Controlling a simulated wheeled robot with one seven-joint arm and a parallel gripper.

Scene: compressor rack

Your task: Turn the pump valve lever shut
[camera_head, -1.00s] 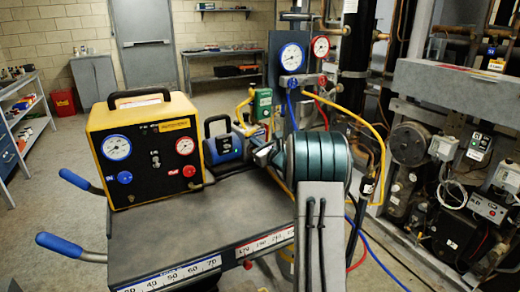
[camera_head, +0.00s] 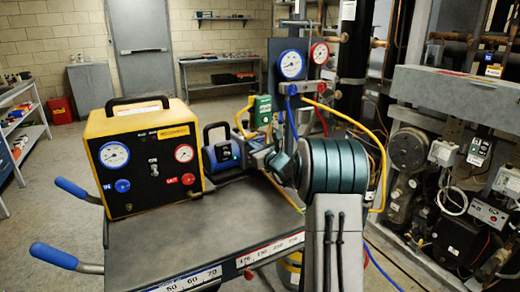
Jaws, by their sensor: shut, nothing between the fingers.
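The blue and black pump (camera_head: 222,152) stands on the cart's top, right of the yellow recovery machine. My gripper (camera_head: 262,153) is at the pump's right end, shut and with nothing visible in it. It looks very close to the pump's fittings; I cannot tell whether it touches them. The valve lever cannot be made out. It is small or hidden behind my gripper and my teal wrist link.
The yellow recovery machine (camera_head: 145,155) fills the cart's left side. The cart top (camera_head: 205,235) is bare in front of the pump. A green box (camera_head: 263,110), a gauge manifold (camera_head: 303,70) and a yellow hose (camera_head: 350,118) are behind my arm. Compressor equipment (camera_head: 450,185) stands at right.

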